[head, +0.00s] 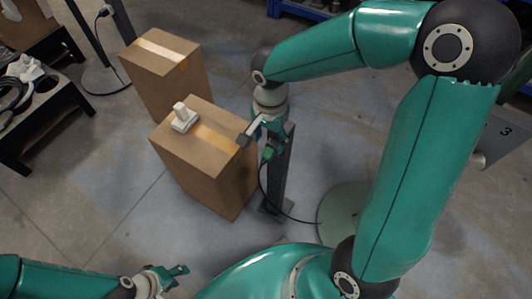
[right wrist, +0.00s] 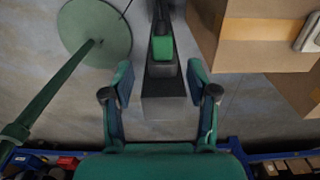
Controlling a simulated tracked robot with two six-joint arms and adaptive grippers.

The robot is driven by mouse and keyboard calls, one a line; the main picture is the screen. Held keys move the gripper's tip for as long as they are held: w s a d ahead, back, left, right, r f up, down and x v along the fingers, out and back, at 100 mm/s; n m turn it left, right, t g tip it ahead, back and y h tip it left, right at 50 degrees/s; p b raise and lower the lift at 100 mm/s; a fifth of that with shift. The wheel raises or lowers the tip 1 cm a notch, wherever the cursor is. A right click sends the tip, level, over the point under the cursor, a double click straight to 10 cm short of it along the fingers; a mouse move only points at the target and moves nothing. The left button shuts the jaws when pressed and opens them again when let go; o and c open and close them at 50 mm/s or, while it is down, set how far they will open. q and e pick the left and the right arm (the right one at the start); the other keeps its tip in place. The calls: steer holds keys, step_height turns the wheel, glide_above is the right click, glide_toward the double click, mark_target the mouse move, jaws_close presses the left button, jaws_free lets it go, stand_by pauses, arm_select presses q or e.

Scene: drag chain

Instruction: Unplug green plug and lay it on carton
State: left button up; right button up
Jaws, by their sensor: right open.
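The green plug (head: 268,153) sits near the top of a dark upright post (head: 280,178), with a black cable hanging from it. In the right wrist view the green plug (right wrist: 162,48) shows ahead, between my fingers in the picture. My right gripper (head: 264,137) is open at the post top, just above the plug. It also shows in the right wrist view (right wrist: 159,80), its fingers apart and not closed on the plug. The near carton (head: 222,182) stands left of the post. My left gripper (head: 172,276) is open and empty at the bottom left.
A white plug-like object (head: 183,119) lies on the near carton's top, toward its left side; bare cardboard surrounds it. A second carton (head: 160,60) stands behind. A black table (head: 42,115) with cables is at the left. A round green base (head: 340,215) lies right of the post.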

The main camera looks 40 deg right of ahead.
mark_target(269, 153)
step_height(269, 153, down, 6)
steer(key=shift+r+b, duration=0.1)
steer(key=shift+b, duration=0.45)
jaws_close()
